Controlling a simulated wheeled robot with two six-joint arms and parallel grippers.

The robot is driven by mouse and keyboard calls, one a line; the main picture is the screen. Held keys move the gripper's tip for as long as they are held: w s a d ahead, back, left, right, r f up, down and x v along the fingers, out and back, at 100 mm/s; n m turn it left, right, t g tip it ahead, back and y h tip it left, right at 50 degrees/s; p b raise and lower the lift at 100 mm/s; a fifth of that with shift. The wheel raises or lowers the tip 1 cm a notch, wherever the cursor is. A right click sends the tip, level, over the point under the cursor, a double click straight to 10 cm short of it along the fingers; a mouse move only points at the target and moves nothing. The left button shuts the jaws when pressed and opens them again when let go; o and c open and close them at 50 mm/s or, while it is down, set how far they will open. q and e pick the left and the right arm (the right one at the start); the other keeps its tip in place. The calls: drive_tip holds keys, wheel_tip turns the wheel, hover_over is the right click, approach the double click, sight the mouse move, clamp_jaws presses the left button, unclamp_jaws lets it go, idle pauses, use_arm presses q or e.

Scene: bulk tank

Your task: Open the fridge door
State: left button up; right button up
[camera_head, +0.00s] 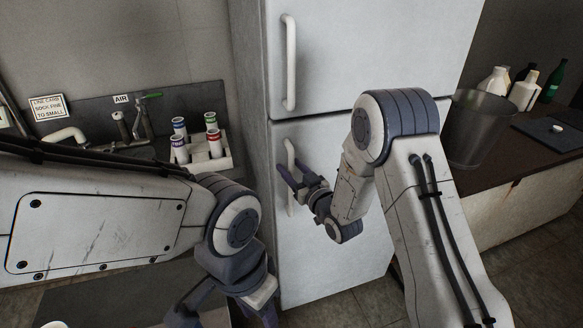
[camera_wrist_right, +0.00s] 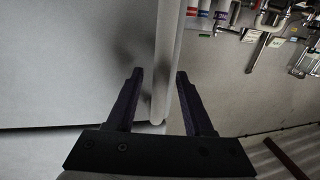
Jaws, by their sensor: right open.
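The white fridge has an upper door (camera_head: 385,50) and a lower door (camera_head: 345,260), and both look closed. A vertical upper handle (camera_head: 289,62) is on the upper door's left side. A lower handle (camera_head: 290,152) is near the lower door's left edge. My right gripper (camera_head: 290,172) is open at the lower handle. In the right wrist view a pale handle bar (camera_wrist_right: 167,60) runs between the open fingers of this gripper (camera_wrist_right: 160,74), with gaps on both sides. My left gripper (camera_head: 222,308) is low at the bottom edge, its tips partly cut off.
A white rack (camera_head: 222,162) with several capped bottles stands left of the fridge, beside taps (camera_head: 135,128) on a dark panel. At right, a grey bucket (camera_head: 478,128) and bottles (camera_head: 524,92) stand on a brown counter (camera_head: 535,143). Some floor shows before the fridge.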

clamp_jaws()
idle(1.4)
